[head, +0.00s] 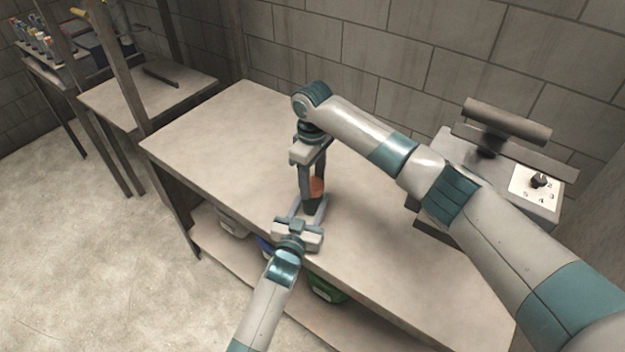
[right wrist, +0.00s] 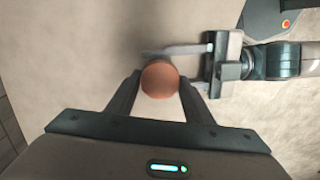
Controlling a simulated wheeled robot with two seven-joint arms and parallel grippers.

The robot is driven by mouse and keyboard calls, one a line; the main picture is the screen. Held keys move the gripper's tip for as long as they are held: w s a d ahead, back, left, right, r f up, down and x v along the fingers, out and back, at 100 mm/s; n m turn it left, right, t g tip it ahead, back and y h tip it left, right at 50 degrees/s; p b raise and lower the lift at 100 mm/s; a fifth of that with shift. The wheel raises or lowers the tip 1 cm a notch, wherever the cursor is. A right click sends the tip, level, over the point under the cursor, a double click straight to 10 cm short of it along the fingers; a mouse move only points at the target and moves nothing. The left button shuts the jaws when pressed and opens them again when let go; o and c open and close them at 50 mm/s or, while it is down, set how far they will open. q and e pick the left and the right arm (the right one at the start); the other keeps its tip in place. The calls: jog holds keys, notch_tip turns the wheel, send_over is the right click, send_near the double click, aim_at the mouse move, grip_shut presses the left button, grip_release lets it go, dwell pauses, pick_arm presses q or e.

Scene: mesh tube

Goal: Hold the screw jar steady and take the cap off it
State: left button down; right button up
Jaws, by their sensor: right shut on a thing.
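The orange-brown cap (head: 317,187) sits on top of the dark green screw jar (head: 313,206), which stands upright over the table's front part. My right gripper (head: 314,186) comes down from above and is shut on the cap. In the right wrist view the round cap (right wrist: 160,79) sits between its two dark fingertips and hides the jar below. My left gripper (head: 310,207) reaches in from the front, with a pale finger on each side of the jar. It also shows in the right wrist view (right wrist: 172,68). I cannot tell whether its fingers press on the jar.
The long table (head: 220,130) is bare to the left and behind. A grey machine with a numbered dial (head: 538,180) stands at the back right by the block wall. Bins, including a green one (head: 325,288), sit on the lower shelf. A second table (head: 130,98) is farther left.

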aim_at(313, 184)
jog(key=n, duration=0.6)
jog(key=shift+r, duration=0.1)
jog(key=n, duration=0.4)
jog(key=shift+n, duration=0.3)
jog(key=n, duration=0.5)
jog(key=shift+n, duration=0.4)
jog(key=n, duration=0.5)
jog(key=shift+r, duration=0.45)
jog(key=shift+r, duration=0.65)
jog(key=shift+r, duration=0.1)
jog(key=shift+r, duration=1.9)
